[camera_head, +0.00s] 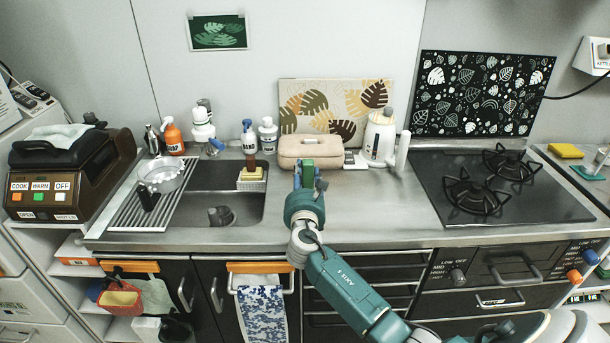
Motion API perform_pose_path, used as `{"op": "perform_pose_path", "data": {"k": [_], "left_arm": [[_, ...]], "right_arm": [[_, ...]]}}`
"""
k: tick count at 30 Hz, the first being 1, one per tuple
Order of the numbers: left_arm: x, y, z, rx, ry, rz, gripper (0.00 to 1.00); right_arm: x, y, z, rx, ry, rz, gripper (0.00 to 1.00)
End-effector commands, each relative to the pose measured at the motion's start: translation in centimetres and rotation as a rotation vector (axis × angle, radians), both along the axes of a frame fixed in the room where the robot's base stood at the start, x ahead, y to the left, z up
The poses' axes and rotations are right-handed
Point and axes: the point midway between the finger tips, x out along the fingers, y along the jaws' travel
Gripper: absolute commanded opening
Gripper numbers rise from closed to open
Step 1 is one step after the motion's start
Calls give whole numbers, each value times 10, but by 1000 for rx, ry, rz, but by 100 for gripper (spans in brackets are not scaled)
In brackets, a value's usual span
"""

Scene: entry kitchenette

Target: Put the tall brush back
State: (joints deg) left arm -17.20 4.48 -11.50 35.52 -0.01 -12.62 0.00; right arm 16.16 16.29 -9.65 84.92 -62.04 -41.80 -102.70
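A dark brown upright item (250,161), which may be the tall brush, stands at a small caddy with a yellow sponge (250,174) on the sink's right back edge. My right gripper (309,174) is over the counter in front of the pink box, to the right of the sink and apart from the caddy. A small green shape shows at its fingertips; I cannot tell whether it is part of the gripper or something held. My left gripper is not in view.
Bottles, including an orange soap bottle (173,138), stand behind the sink (246,211).

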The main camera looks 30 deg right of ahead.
Motion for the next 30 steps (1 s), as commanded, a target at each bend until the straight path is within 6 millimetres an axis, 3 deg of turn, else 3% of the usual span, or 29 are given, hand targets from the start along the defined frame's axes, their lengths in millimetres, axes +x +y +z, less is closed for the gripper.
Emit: {"op": "perform_pose_path", "data": {"k": [2, 11, 15, 30], "left_arm": [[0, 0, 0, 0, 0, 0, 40], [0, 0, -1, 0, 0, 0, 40], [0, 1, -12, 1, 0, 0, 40], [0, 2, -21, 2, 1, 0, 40]], "right_arm": [[0, 0, 0, 0, 0, 0, 56], [0, 0, -1, 0, 0, 0, 56], [-1, 1, -7, 0, -1, 0, 56], [-82, 51, -11, 1, 0, 1, 56]]}}
